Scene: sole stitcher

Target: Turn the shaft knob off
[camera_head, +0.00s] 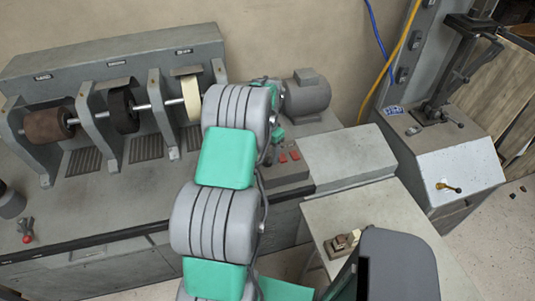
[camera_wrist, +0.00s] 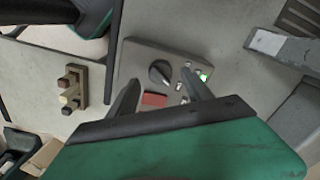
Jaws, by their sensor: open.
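A grey control box (camera_wrist: 140,52) shows in the wrist view. On it is a round black rotary knob (camera_wrist: 160,73) with a light pointer mark lying diagonally. A red button (camera_wrist: 153,99) sits below the knob, and a small lit green light (camera_wrist: 203,76) is to its right with small switches nearby. My gripper (camera_wrist: 160,77) is open and empty, its two dark fingers apart on either side of the knob in the picture. I cannot tell whether they touch it.
A finishing machine with a brown roller (camera_head: 49,126), a black roller (camera_head: 124,110) and a pale roller (camera_head: 191,98) stands left. A grey motor (camera_head: 306,95) is behind my arm. A grey cabinet (camera_head: 455,178) stands right.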

